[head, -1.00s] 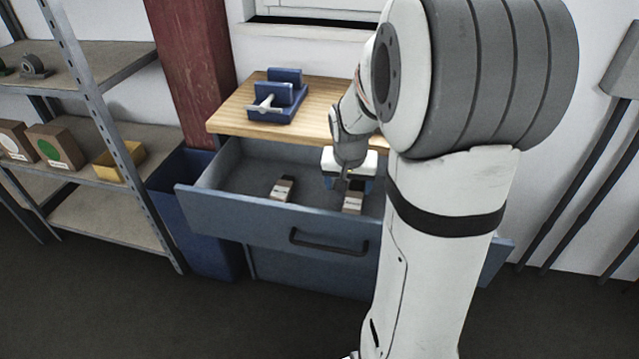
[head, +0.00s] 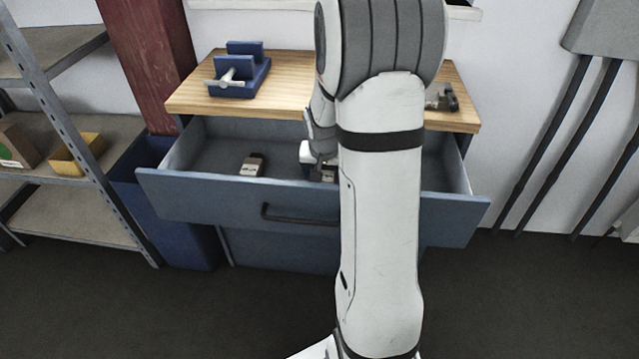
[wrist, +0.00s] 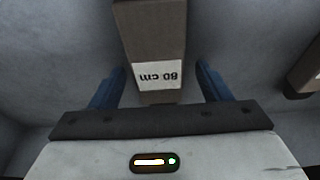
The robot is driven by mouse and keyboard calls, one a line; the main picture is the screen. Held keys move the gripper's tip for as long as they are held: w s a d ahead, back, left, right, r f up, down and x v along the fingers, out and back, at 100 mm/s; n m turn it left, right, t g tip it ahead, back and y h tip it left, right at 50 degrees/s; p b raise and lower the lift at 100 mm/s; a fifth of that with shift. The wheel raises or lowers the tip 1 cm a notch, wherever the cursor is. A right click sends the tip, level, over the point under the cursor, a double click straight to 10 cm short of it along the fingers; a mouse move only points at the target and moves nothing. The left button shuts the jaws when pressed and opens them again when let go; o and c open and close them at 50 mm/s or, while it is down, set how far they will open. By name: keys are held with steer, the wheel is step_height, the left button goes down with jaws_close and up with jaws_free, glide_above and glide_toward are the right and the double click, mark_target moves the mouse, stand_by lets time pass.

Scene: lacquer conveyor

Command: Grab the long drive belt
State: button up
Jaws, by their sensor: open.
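Two small grey-brown belt boxes with white labels lie in the open drawer. One box (wrist: 155,30) is between the fingers of my gripper (wrist: 160,80) in the wrist view, its label reading "80 cm" upside down. In the head view this box (head: 329,175) is partly hidden by my arm. My gripper is open, with a finger on each side of the box and visible gaps. The other box (head: 252,165) lies to the left in the head view and at the right edge of the wrist view (wrist: 306,72); its label is unreadable.
The blue-grey drawer (head: 225,200) is pulled out, with walls around the boxes. A blue holder (head: 240,75) stands on the wooden top (head: 190,95); a dark metal part (head: 441,98) is at its right. A blue bin (head: 165,200) and shelf (head: 80,215) stand left.

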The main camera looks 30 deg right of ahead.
steer(key=shift+f+b, duration=0.25)
steer(key=shift+b, duration=0.05)
stand_by(0.4)
steer(key=shift+c, duration=0.3)
steer(key=c, duration=1.1)
